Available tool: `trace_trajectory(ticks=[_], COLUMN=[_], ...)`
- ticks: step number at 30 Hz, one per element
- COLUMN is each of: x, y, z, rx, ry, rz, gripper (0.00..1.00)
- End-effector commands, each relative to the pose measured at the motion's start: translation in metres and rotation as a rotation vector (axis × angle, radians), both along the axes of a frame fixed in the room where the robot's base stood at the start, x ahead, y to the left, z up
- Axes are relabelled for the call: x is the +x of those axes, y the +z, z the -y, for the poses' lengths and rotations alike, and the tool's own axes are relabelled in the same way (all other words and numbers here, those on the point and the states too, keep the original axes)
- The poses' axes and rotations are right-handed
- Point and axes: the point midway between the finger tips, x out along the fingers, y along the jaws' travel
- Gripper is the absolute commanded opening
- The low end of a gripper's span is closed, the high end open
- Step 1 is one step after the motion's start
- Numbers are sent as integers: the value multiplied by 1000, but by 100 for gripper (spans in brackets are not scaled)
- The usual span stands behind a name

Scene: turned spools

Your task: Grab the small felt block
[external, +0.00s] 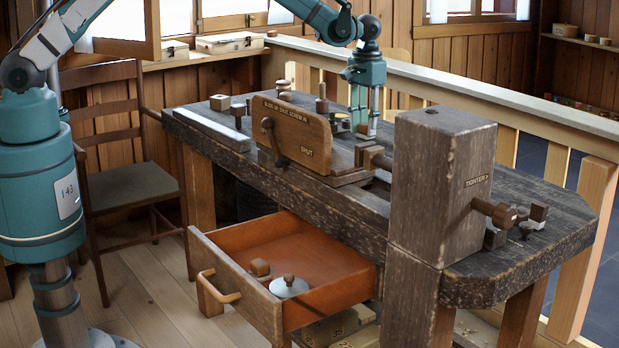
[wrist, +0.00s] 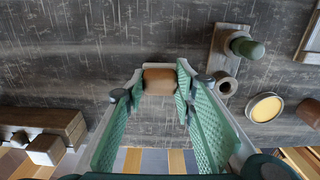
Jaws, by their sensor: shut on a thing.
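A small brown block (wrist: 159,81), which looks like the felt block, sits between the fingertips of my gripper (wrist: 160,84) in the wrist view. The green ridged fingers are shut on its two sides. In the external view my gripper (external: 364,118) points down over the far side of the workbench (external: 340,205), behind the wooden vise board (external: 292,134). The block cannot be made out there. I cannot tell whether the block touches the bench top.
A tall wooden post (external: 430,190) stands at the bench's front right. An open drawer (external: 300,245) holds a small block (external: 260,267) and a knobbed pale disc (external: 288,288). A green peg (wrist: 247,48), a ring (wrist: 227,86) and a yellow-topped tin (wrist: 266,107) lie right of my gripper.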

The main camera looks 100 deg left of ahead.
Motion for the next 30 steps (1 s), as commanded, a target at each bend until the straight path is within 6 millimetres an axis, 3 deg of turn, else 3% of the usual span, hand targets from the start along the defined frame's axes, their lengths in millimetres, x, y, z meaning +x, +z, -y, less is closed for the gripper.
trace_trajectory(ticks=[11,24,30], x=[0,0,0], y=[16,79,96], z=[0,0,0], rx=[0,0,0], ry=[0,0,0], rz=[0,0,0], gripper=[17,17,17])
